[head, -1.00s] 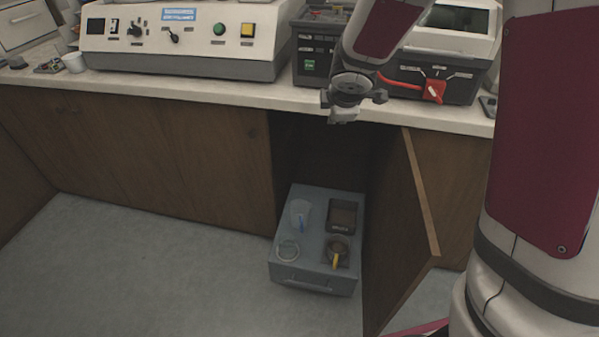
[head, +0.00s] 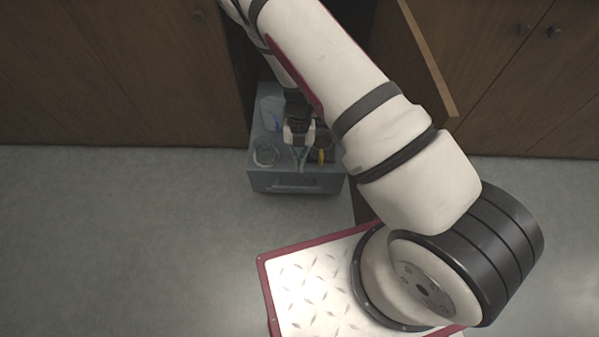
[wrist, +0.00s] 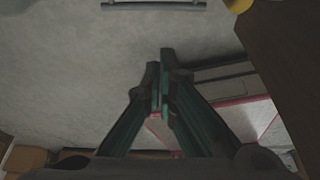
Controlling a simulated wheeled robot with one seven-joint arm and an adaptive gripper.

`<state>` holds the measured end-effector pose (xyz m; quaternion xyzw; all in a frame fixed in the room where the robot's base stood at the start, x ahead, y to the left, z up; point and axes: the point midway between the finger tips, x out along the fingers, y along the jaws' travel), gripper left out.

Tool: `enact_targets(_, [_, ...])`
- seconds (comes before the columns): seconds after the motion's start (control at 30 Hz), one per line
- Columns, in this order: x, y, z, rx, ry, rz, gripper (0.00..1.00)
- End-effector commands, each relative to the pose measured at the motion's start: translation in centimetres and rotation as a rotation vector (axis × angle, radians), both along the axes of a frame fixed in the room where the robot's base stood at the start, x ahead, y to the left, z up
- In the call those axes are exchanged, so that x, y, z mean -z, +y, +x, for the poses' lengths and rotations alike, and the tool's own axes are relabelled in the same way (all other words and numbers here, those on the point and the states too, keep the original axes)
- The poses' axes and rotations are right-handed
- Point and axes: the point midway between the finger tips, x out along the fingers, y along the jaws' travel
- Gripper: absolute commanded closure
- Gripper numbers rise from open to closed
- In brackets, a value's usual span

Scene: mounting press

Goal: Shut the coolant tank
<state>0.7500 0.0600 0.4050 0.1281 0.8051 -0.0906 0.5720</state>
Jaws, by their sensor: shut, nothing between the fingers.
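The coolant tank, which I take to be the grey-blue pull-out box (head: 262,181), sticks out of the open cabinet at floor level. Its front face has a bar handle (head: 292,184), which also shows at the top edge of the wrist view (wrist: 153,5). My gripper (head: 302,168) is above the top of the box, near its front edge, pointing down. In the wrist view its dark green fingers (wrist: 163,88) are shut with nothing between them. I cannot tell whether they touch the box.
On the box stand a clear beaker with something blue (head: 271,112), a clear round dish (head: 265,153) and a dark holder with a yellow item (head: 322,153), partly hidden. The open wooden door (head: 425,55) stands to the right. The grey floor (head: 130,220) at left is clear.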

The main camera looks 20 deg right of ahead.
Motion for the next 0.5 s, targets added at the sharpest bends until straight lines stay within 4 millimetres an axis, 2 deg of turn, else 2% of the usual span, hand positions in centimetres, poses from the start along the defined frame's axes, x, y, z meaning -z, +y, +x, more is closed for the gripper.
enact_targets(0.27, [2.0,0.1,-0.7,-0.003,0.005,0.000,1.00])
enact_targets(0.5, [6.0,0.5,-2.1,-0.001,0.005,0.000,1.00])
